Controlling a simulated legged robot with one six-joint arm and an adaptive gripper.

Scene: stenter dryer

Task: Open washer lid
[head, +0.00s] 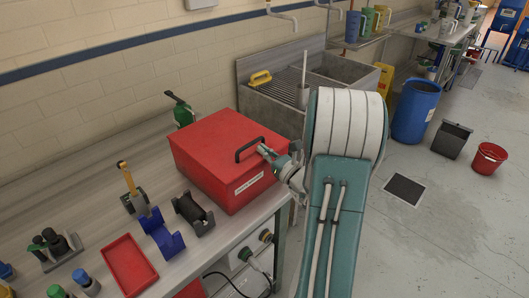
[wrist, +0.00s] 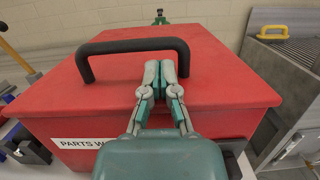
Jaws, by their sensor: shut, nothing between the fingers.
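The red parts washer (head: 228,160) stands on the bench with its lid (head: 215,138) shut. A black handle (head: 250,147) arches up from the lid near its front edge. The washer's lid also fills much of the wrist view (wrist: 215,85), with the handle (wrist: 120,45) rising above my fingertips. My gripper (head: 264,150) is shut and empty. In the wrist view my gripper (wrist: 160,70) points at the space under the handle bar, near its right leg. I cannot tell whether the fingertips touch the handle or lid.
A sink (head: 285,88) stands behind right of the washer. On the bench to the left are a red tray (head: 130,266), a blue holder (head: 160,232) and a black cradle (head: 193,213). A blue barrel (head: 416,110) stands on the floor at right. Wall space above the washer looks clear.

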